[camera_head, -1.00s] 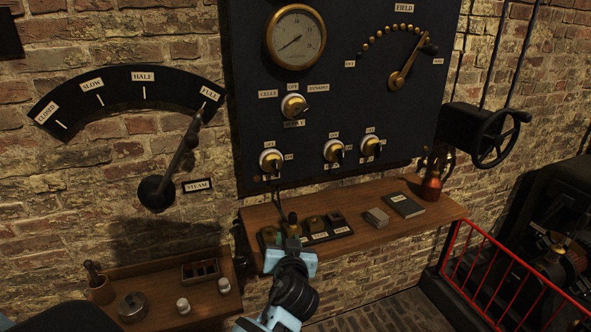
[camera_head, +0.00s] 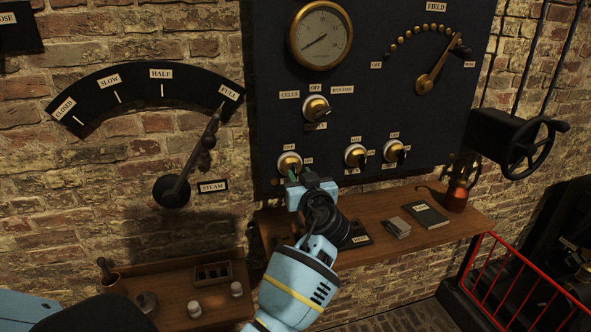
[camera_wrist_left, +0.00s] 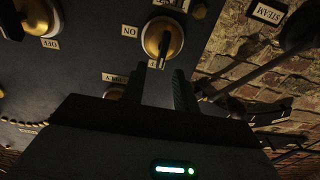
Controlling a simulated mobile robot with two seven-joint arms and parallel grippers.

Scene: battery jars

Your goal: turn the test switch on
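The lower left switch (camera_head: 289,164) is a brass knob with a dark handle on the dark panel, with OFF above it and ON to its right. It also shows upside down in the left wrist view (camera_wrist_left: 162,38), beside its ON label. My left gripper (camera_head: 308,180) is raised just below and right of this knob. In the left wrist view its two fingers (camera_wrist_left: 162,88) are spread, with nothing seen between them. The knob lies beyond the tips. My right gripper is not in view.
Two similar switches (camera_head: 355,155) (camera_head: 394,152) sit to the right, and a selector (camera_head: 316,108) above. A wooden shelf (camera_head: 440,234) below holds a notebook (camera_head: 425,215) and a copper pot (camera_head: 457,196). The steam lever (camera_head: 192,160) stands left.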

